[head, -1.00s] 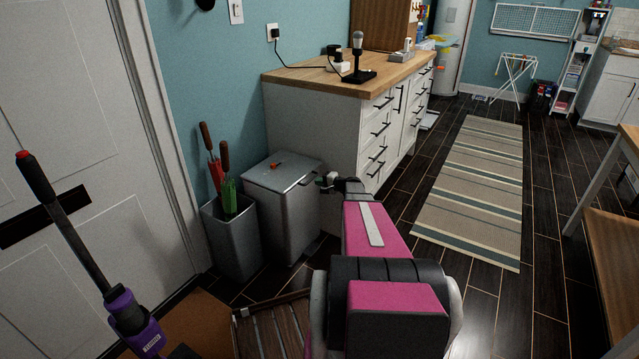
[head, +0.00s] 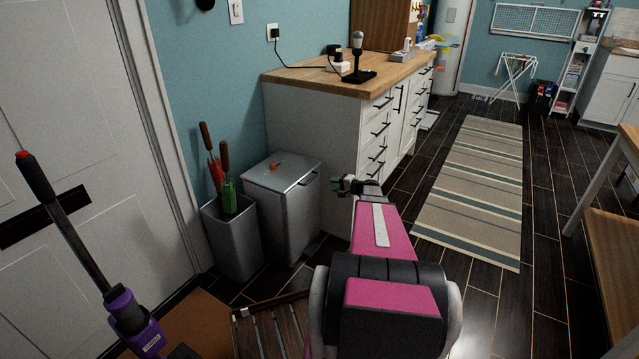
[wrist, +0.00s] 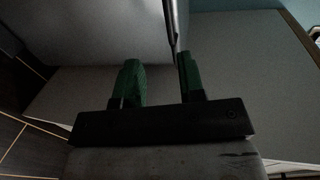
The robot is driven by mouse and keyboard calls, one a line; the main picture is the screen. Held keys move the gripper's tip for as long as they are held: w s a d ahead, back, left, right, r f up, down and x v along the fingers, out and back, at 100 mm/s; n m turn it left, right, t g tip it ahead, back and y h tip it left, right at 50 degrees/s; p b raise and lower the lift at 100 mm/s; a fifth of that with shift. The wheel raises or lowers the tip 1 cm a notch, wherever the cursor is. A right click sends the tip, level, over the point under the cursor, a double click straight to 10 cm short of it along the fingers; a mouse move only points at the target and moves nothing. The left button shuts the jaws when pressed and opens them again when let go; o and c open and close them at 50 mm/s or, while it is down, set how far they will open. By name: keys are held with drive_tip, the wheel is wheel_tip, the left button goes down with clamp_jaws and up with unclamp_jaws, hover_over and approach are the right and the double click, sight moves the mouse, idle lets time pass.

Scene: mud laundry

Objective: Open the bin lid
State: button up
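The grey metal bin (head: 285,215) stands on the floor between the wall and the white cabinet. Its lid (head: 282,172) looks shut and flat, with a small orange-red object on top. A short handle (head: 309,178) shows at the lid's right edge. My gripper (head: 338,185) is just to the right of that handle, at about lid height, and looks apart from it. In the wrist view, its two green fingers (wrist: 159,76) stand apart with nothing seen between their tips. A thin metallic bar or edge (wrist: 172,22) lies just beyond them, perhaps part of the bin.
The white cabinet (head: 310,125) with a wooden top is close behind my gripper. A slatted wooden piece (head: 268,328) lies at the front.

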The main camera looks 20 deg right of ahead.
drive_tip(key=f+v, duration=0.1)
drive_tip(key=v, duration=0.5)
drive_tip(key=shift+r, duration=0.3)
drive_tip(key=shift+s+d, duration=0.1)
drive_tip(key=shift+s, duration=0.05)
